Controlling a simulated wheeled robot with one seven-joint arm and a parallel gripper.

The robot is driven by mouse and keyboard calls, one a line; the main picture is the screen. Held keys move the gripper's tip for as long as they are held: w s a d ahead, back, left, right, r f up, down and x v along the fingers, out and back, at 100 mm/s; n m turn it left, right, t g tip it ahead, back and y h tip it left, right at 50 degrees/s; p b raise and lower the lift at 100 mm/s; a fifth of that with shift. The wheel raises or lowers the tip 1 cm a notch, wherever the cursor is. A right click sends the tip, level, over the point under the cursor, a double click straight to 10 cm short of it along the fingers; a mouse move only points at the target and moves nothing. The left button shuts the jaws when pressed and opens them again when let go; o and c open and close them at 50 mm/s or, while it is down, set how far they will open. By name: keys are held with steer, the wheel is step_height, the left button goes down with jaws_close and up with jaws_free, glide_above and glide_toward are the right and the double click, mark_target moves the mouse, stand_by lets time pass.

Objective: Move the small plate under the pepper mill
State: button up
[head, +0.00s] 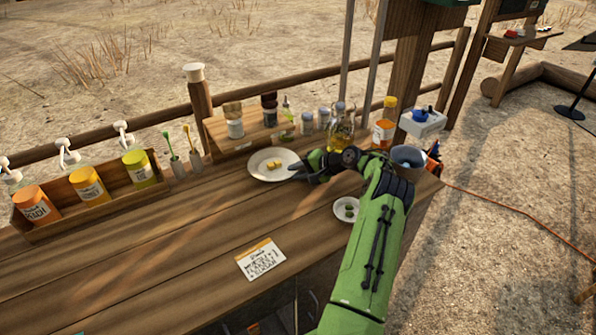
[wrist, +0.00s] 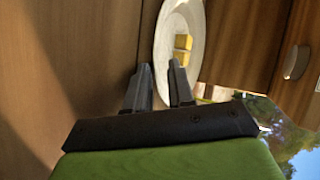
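A white plate (head: 262,175) with yellow pieces (head: 273,164) on it lies on the wooden table in front of a low shelf. It also shows in the wrist view (wrist: 164,50). A smaller white dish (head: 340,214) with green pieces stands nearer, left of my forearm. My gripper (head: 297,171) is at the right edge of the larger plate. In the wrist view its two fingers (wrist: 160,80) are apart, with the plate's rim showing between them. On the shelf stand a brown-topped jar (head: 234,122) and a dark brown container (head: 270,110); I cannot tell which is the pepper mill.
The wooden shelf (head: 228,146) rises behind the plate. Bottles, including an oil bottle (head: 341,130), and a grey bucket (head: 408,157) stand right. A pump-bottle rack (head: 100,200) is left. A printed card (head: 261,258) lies in front; the table's middle is clear.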

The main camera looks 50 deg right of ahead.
steer(key=p+v, duration=0.3)
steer(key=v, duration=1.2)
steer(key=shift+s+r, duration=0.2)
steer(key=shift+s, duration=0.1)
steer(key=shift+d, duration=0.15)
